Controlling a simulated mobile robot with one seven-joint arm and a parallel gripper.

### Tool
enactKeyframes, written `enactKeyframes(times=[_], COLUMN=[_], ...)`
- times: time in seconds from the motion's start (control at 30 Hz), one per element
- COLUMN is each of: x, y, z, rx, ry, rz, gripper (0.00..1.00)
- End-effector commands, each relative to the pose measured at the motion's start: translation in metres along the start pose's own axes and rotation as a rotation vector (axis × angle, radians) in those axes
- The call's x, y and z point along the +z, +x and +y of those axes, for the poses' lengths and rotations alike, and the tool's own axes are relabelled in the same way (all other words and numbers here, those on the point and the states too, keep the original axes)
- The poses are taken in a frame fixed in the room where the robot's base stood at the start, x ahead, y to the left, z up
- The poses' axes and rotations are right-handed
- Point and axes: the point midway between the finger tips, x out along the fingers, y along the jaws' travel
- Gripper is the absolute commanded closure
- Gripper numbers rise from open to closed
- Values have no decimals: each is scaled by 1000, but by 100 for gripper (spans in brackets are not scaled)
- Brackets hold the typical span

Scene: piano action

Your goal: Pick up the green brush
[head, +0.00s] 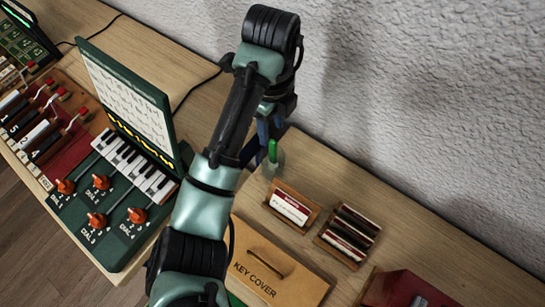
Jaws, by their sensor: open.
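The green brush (272,151) shows as a short upright green handle near the back of the wooden bench, by the wall. A pale, glassy-looking shape is at its lower end; its details are too small to tell. My gripper (269,133) is above and around the top of the green handle, pointing down, with its blue fingers open. The arm and wrist hide part of the area, and I cannot tell whether a finger touches the brush.
A small card holder (290,208) and a slotted wooden rack (348,235) stand to the lower right. A wooden key cover (265,275) lies in front. A green case with piano keys and orange dials (121,195) is at left. The textured wall (430,100) is close behind.

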Motion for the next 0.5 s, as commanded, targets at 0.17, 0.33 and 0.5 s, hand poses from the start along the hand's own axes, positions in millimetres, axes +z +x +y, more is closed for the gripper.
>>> enactKeyframes(times=[0.17,0.33,0.5], x=[0,0,-2], y=[17,26,48], z=[-1,-1,0], rx=[-2,-2,0], ry=[0,-1,-1], rz=[0,-1,2], gripper=[50,50,50])
